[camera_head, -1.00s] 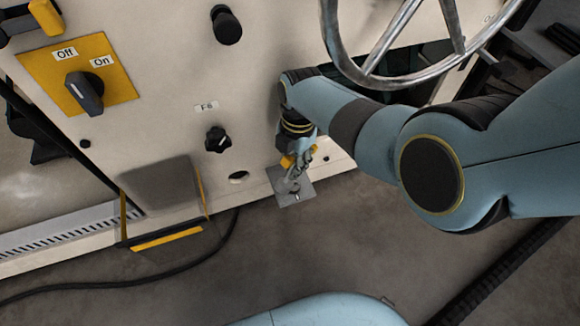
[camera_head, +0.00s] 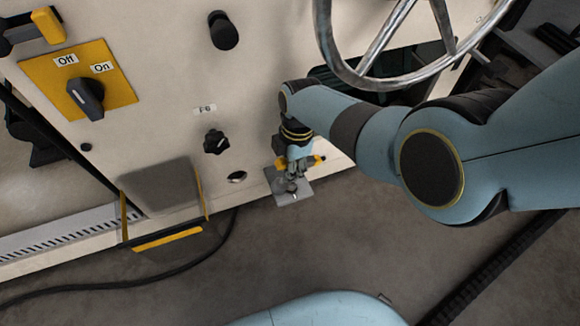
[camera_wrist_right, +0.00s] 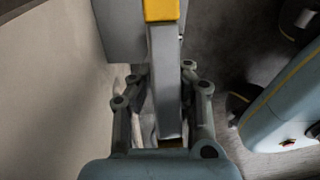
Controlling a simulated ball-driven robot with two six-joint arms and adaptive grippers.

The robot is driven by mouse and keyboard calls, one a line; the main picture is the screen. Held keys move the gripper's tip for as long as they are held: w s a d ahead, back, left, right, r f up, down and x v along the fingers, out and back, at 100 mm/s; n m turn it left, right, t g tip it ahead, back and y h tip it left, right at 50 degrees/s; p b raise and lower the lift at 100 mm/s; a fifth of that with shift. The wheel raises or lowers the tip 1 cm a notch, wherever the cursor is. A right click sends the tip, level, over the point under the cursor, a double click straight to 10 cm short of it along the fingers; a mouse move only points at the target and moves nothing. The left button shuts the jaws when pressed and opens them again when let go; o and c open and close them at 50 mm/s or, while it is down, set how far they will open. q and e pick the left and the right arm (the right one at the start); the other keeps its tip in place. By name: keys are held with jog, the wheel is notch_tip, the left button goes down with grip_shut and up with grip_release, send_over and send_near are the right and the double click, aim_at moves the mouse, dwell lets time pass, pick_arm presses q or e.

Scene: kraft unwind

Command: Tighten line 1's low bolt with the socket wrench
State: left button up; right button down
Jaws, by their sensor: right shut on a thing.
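My right gripper (camera_head: 294,174) is low against the machine's front, above a small grey plate (camera_head: 283,198). It is shut on the socket wrench, whose yellow part (camera_head: 319,160) sticks out to the right of the fingers in the head view. In the right wrist view, the wrench's grey bar (camera_wrist_right: 165,85) with its yellow section (camera_wrist_right: 161,9) runs between the fingers of the right gripper (camera_wrist_right: 162,100). The low bolt cannot be made out; the gripper and wrench cover that spot. My left gripper is not in view.
The cream machine front (camera_head: 165,100) carries a yellow Off/On switch panel (camera_head: 120,88), a black star knob (camera_head: 215,142) and a round hole (camera_head: 237,177). A metal handwheel (camera_head: 345,72) is above my right arm. A black cable (camera_head: 190,265) lies on the open floor.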

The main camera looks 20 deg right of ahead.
jog(key=shift+s+d+f, duration=0.1)
jog(key=shift+s+d, duration=0.05)
jog(key=shift+d, duration=0.05)
jog(key=shift+a+h, duration=0.15)
jog(key=shift+h, duration=1.05)
jog(key=shift+s+d+f+h+b, duration=0.1)
jog(key=shift+d+f+h+b, duration=0.1)
jog(key=shift+h+b, duration=0.5)
jog(key=shift+r+h, duration=0.1)
jog(key=shift+h, duration=0.4)
jog(key=shift+w+r, duration=0.25)
jog(key=shift+w, duration=0.1)
jog(key=shift+w+d, duration=0.25)
jog(key=shift+d, duration=0.65)
jog(key=shift+w+d, duration=0.4)
jog(key=shift+d, duration=0.4)
